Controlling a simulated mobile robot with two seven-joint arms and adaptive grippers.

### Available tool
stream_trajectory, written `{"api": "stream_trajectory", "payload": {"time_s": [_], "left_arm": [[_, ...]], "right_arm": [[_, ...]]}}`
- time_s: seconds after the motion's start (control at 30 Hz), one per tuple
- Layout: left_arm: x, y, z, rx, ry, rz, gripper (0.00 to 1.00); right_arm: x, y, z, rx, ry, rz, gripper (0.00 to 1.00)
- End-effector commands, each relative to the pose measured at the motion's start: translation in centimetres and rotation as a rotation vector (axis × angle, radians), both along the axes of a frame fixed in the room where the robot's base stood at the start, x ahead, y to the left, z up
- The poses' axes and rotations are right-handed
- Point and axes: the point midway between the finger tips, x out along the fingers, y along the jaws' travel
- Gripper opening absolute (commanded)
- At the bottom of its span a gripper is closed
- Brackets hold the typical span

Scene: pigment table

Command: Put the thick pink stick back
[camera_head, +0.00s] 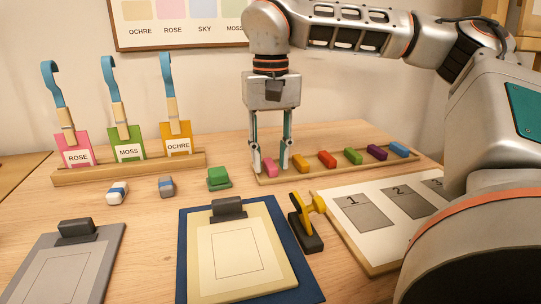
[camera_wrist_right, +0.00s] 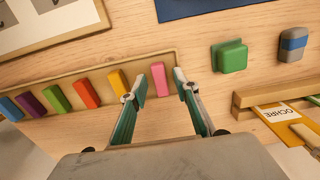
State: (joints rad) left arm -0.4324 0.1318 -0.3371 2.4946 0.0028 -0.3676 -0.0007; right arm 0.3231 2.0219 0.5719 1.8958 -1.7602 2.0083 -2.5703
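The thick pink stick (camera_head: 269,165) lies at the left end of a shallow wooden tray (camera_head: 335,171), first in a row of coloured sticks. My right gripper (camera_head: 270,168) points straight down at it, with one finger on each side. In the right wrist view the pink stick (camera_wrist_right: 160,79) shows between the two fingertips (camera_wrist_right: 161,82), with gaps at its sides. The fingers are apart and not closed on it. How far the tips are above the tray is hard to tell. My left gripper is not in view.
Orange, red, green, purple and blue sticks (camera_head: 398,149) continue the row. Left stands a rack (camera_head: 130,170) with labelled rose, moss and ochre cards. A green block (camera_head: 218,179), clipboards (camera_head: 240,258), a yellow-black holder (camera_head: 307,225) and a numbered board (camera_head: 388,255) lie in front.

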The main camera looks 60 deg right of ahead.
Motion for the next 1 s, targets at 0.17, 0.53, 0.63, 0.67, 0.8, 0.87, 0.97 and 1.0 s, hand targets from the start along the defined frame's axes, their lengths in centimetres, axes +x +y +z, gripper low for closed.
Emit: {"api": "stream_trajectory", "payload": {"time_s": [0.17,0.53,0.63,0.67,0.8,0.87,0.97,1.0], "left_arm": [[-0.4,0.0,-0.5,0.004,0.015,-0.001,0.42],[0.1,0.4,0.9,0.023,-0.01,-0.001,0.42],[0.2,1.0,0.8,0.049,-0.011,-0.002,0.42],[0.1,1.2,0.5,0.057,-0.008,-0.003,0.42],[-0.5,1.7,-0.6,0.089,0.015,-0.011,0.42],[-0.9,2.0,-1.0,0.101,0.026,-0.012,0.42],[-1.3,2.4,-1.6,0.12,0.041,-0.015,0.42],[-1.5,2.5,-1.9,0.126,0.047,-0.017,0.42]], "right_arm": [[0.0,0.0,0.0,0.0,0.0,0.0,0.3],[-0.1,0.0,4.3,-0.003,-0.012,-0.002,0.3],[-0.2,0.0,6.5,-0.004,-0.012,-0.002,0.3],[-0.2,0.0,7.2,-0.005,-0.013,-0.002,0.3],[-0.2,0.0,9.7,-0.003,-0.009,-0.003,0.3],[-0.2,0.0,10.6,-0.003,-0.008,-0.002,0.3],[-0.2,0.0,11.6,-0.002,-0.005,-0.002,0.3],[-0.1,0.0,11.9,-0.001,-0.004,-0.001,0.3]]}}
